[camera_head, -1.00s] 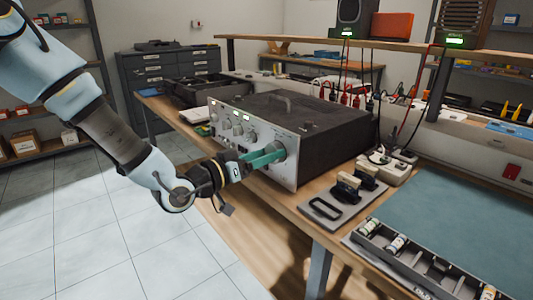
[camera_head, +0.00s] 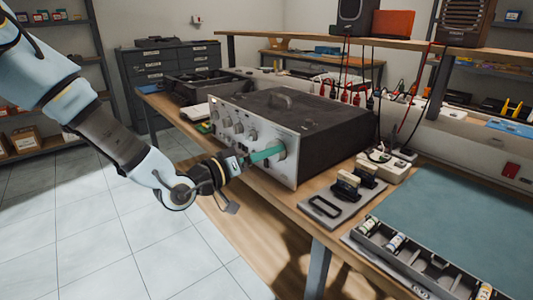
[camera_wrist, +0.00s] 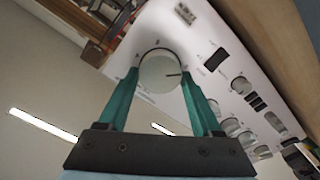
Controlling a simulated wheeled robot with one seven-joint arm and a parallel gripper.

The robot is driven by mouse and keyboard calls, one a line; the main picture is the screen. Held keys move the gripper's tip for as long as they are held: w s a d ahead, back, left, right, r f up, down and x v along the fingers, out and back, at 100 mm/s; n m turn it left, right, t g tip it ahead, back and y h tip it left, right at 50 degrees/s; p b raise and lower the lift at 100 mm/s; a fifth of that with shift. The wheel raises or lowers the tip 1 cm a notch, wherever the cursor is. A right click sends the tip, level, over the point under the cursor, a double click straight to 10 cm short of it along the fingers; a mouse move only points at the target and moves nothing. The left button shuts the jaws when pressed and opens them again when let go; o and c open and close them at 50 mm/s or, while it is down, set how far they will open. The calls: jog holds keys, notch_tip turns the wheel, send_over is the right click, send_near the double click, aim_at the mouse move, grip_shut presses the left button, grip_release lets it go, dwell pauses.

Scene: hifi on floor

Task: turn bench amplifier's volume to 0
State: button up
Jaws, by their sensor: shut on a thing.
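The bench amplifier (camera_head: 310,133) is a dark box with a silver front panel, standing on the wooden bench. My gripper (camera_head: 272,152) reaches its front from the left, with green fingers closed around the large round knob at the panel's near end. In the wrist view the knob (camera_wrist: 160,72) sits between the two fingertips (camera_wrist: 161,80), one on each side. A dark pointer line on the knob's face points to the right of the picture. The lettering around it is too small to read.
Several smaller knobs and a dark switch (camera_wrist: 214,60) lie along the same panel. A grey tray with black-handled items (camera_head: 345,190) and a power strip (camera_head: 383,165) lie right of the amplifier. Speakers (camera_head: 357,17) stand on the shelf above. The floor left is clear.

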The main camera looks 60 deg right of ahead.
jog(key=o, duration=1.4)
jog(key=shift+c, duration=0.2)
jog(key=b+v, duration=0.1)
jog(key=v, duration=1)
jog(key=shift+b, duration=0.35)
